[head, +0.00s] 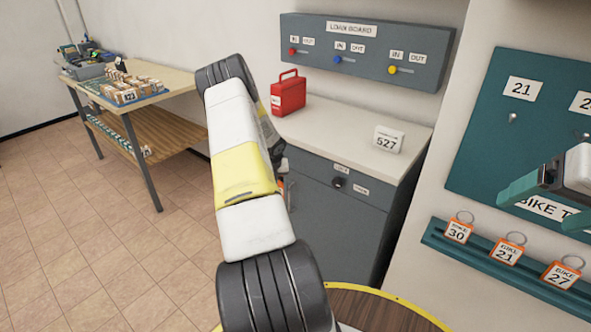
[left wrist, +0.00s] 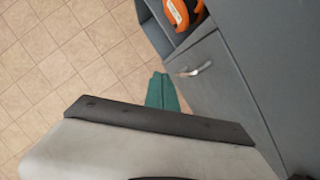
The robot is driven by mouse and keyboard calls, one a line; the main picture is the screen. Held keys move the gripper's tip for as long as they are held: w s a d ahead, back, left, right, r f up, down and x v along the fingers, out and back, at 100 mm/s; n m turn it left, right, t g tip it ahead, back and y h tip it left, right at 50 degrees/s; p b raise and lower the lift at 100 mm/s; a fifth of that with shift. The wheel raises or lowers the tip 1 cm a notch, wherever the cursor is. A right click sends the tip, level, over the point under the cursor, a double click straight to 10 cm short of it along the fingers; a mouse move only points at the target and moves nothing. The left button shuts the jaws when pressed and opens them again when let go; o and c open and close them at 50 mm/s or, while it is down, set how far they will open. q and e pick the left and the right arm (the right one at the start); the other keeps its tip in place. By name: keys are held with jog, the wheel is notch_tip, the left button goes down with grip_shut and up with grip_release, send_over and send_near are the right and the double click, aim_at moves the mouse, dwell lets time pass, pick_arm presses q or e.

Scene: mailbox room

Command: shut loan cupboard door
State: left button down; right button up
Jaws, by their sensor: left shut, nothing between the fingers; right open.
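The grey loan cupboard (head: 335,225) stands under a pale counter. Its front carries a dark knob (head: 339,183) between small labels. In the left wrist view a grey door panel (left wrist: 212,95) has a silver handle (left wrist: 195,70), beside an open space holding an orange item (left wrist: 180,14). How far the door stands open I cannot tell; my left arm covers part of the cupboard in the head view. My left gripper (left wrist: 162,92) is shut and empty, its teal fingers close beside the door panel; contact is unclear. My right gripper (head: 545,200) is open and empty at the far right.
A red case (head: 288,94) and a 527 sign (head: 388,140) stand on the counter (head: 340,133), below the loan board (head: 365,52). Bike tags hang on a teal rail (head: 510,268) at right. A workbench (head: 150,78) stands back left, with clear tiled floor before it.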

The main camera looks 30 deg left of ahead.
pick_arm(q)
jog(key=a+v, duration=0.2)
jog(key=v, duration=0.7)
jog(key=shift+s+a+r, duration=0.3)
jog(key=shift+s+r, duration=0.2)
